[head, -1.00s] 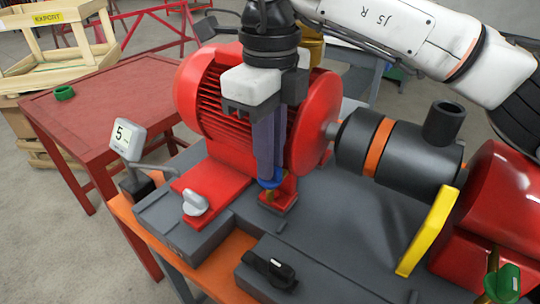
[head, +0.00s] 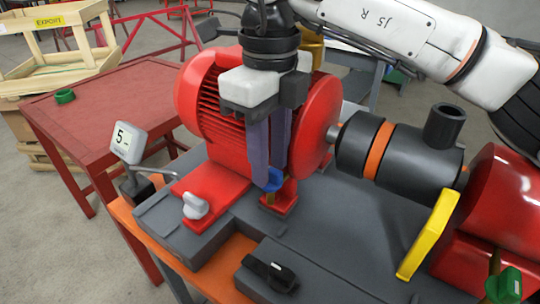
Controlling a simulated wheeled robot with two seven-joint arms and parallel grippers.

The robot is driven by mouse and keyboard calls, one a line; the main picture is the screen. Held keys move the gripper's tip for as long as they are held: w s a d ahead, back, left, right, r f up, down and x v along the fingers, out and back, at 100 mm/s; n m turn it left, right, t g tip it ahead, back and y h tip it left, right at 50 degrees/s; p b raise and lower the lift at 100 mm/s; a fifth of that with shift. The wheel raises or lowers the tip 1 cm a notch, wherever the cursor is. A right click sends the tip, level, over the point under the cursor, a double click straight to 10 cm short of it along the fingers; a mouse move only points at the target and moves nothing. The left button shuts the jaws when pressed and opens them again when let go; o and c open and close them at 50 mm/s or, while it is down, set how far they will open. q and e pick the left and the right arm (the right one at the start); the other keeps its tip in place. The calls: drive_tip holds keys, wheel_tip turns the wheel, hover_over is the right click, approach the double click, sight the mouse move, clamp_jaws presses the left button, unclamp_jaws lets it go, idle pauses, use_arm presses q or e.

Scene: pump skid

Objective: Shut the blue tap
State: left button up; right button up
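The blue tap (head: 272,181) stands on a small red foot at the front of the red motor, on the grey skid. My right gripper (head: 273,184) points down over it from above, its two long purple-grey fingers spread with a gap between them. The fingertips are at the height of the blue handle, which shows between and in front of them. I cannot tell whether either finger touches the handle. Part of the tap is hidden behind the fingers. My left gripper is not in view.
A yellow lever (head: 428,235) and a green tap (head: 504,284) are at right. A display reading 5 (head: 128,143) stands at left. A red table (head: 100,110) holds a green ring.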

sight(270, 169)
drive_tip(key=shift+w, duration=0.1)
wheel_tip(270, 169, up, 8)
drive_tip(key=p, duration=0.6)
